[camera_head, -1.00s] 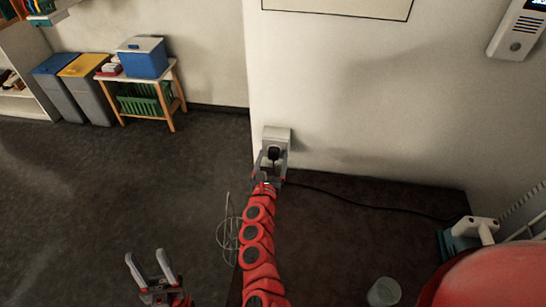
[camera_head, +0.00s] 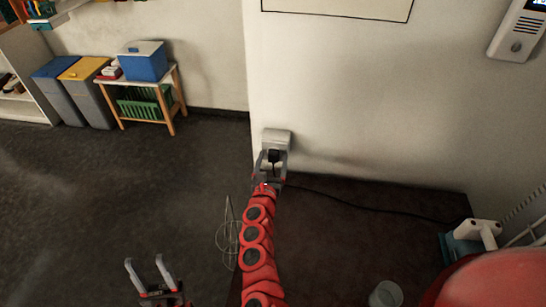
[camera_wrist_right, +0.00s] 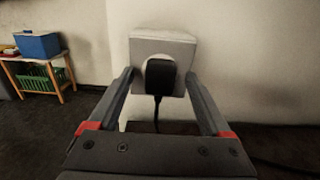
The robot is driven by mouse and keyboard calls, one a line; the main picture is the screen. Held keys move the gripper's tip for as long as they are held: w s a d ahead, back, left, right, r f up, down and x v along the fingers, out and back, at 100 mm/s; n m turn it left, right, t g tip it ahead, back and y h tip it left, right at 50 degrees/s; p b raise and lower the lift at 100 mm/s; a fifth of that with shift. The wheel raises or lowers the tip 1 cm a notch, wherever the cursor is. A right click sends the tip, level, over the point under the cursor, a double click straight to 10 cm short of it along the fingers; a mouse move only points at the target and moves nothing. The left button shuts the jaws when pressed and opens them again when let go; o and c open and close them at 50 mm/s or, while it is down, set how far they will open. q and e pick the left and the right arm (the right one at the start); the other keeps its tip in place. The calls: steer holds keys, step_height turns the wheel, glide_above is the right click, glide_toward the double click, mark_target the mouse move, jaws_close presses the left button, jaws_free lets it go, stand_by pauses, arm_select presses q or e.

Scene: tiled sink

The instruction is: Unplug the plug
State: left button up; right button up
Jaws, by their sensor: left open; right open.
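The black plug (camera_head: 274,156) sits in a white wall socket (camera_head: 276,137) low on the wall corner. In the right wrist view the plug (camera_wrist_right: 160,76) shows against the white socket face (camera_wrist_right: 175,48), its cable hanging down. My right gripper (camera_head: 273,162) is open, one finger on each side of the plug, with gaps visible between fingers and plug in the wrist view. Whether the plug is fully seated cannot be told. My left gripper (camera_head: 149,264) is open and empty, low over the floor at the left.
A black cable (camera_head: 380,207) runs along the dark surface to the right. A white wire object (camera_head: 228,235) lies left of my right arm. A clear cup (camera_head: 385,294) stands at the bottom right. A wooden table (camera_head: 145,85) with boxes and several bins stand at the back left.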

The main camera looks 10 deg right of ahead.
mark_target(272, 160)
steer(key=shift+f+b, duration=0.1)
steer(key=shift+b, duration=0.3)
stand_by(0.5)
steer(key=shift+b, duration=0.3)
jaws_close()
stand_by(0.5)
steer(key=shift+s, duration=0.1)
steer(key=shift+s+a+b, duration=0.25)
steer(key=shift+s+b, duration=0.05)
steer(key=shift+s, duration=0.25)
steer(key=shift+b+v, duration=0.5)
steer(key=shift+v, duration=1.8)
